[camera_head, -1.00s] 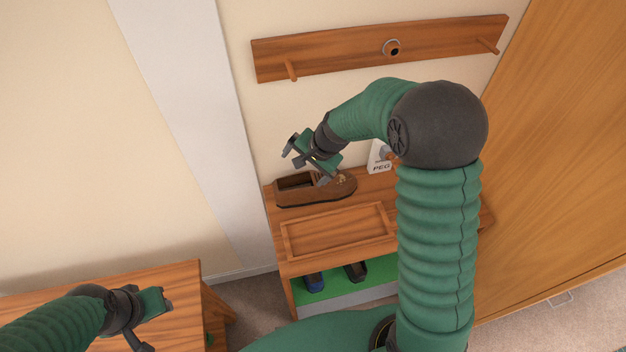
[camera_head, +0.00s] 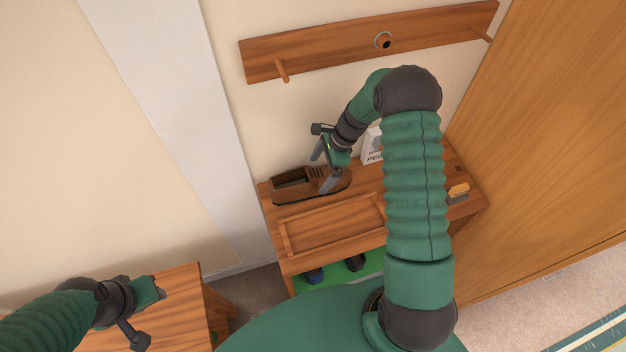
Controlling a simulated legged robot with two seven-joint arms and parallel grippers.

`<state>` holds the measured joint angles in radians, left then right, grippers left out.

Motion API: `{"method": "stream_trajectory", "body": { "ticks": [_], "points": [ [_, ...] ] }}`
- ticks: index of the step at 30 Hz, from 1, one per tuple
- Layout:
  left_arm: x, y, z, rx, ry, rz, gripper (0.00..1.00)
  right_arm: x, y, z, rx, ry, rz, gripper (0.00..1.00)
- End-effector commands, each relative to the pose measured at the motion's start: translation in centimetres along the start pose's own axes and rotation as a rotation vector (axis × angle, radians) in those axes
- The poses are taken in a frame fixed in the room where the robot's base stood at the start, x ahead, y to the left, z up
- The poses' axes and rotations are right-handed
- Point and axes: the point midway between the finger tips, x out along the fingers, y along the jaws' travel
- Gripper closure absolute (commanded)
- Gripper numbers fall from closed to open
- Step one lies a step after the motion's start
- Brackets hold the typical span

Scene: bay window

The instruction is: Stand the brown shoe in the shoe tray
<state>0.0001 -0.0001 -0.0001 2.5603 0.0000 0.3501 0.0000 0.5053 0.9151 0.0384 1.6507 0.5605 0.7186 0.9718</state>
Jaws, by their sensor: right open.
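The brown shoe (camera_head: 290,190) stands upright on the wooden bench top, toe to the right, behind an empty rimmed wooden tray (camera_head: 283,241). My right gripper (camera_head: 322,168) is open over the shoe's front half, with one finger low against or just in front of its near side. I cannot tell whether it touches; part of the shoe's front is hidden behind that finger.
A white box marked PEG (camera_head: 372,150) stands behind my right arm. An orange-brown block (camera_head: 458,191) lies on the bench's right end. Blue and dark shoes (camera_head: 355,262) sit on the green lower shelf (camera_head: 332,282). A peg rail (camera_head: 340,48) is on the wall above.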

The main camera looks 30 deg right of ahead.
Motion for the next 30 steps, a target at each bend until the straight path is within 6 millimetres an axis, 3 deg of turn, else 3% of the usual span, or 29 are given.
{"method": "stream_trajectory", "body": {
  "ticks": [9, 17, 30],
  "points": [
    [-1.8, 0.0, -0.4, 0.000, 0.001, 0.000, 0.64, 4.7, -0.4, 0.0, -0.001, -0.001, 0.000, 0.00],
    [-1.7, 0.0, -0.4, 0.000, 0.000, 0.000, 0.64, 5.4, -0.5, 0.0, -0.002, 0.000, -0.002, 0.00],
    [-1.7, 0.0, -0.4, 0.000, 0.000, 0.000, 0.64, 5.3, -0.5, -0.1, -0.002, -0.001, -0.002, 0.58]
  ]
}}
